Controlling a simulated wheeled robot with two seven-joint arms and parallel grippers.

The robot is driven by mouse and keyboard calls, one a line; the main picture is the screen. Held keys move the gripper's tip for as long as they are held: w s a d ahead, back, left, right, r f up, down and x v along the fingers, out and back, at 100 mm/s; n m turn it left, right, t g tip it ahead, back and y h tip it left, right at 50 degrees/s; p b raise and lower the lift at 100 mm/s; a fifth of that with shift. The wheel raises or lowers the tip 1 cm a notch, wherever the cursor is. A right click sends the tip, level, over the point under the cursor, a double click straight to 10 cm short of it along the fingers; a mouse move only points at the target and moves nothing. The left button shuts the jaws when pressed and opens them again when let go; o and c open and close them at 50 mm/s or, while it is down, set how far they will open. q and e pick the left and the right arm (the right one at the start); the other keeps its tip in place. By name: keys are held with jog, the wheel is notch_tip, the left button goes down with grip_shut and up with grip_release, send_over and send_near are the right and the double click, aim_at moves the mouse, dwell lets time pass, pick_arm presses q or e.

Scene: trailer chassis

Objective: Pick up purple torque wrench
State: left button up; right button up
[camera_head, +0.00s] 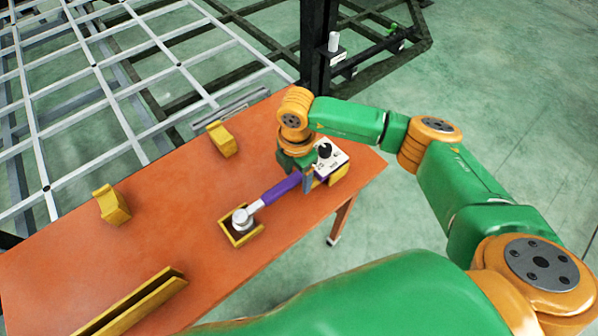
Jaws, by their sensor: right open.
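The purple torque wrench (281,190) lies across the orange table, with its silver head (242,219) in a small yellow holder (241,238) and its other end near a second yellow holder (339,174). My right gripper (307,184) is open and points down at the wrench's handle near its far-end part. The fingers partly cover the handle, and I cannot tell whether they touch it. My left gripper is not in view.
Yellow brackets (222,139) (112,204) and a long yellow rail (135,303) sit on the table (180,215). A grey metal frame (85,95) stands behind. The table's middle is clear.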

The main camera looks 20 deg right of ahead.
jog(key=shift+s+a, duration=0.1)
grip_shut()
jog(key=shift+r, duration=0.1)
jog(key=shift+r, duration=0.1)
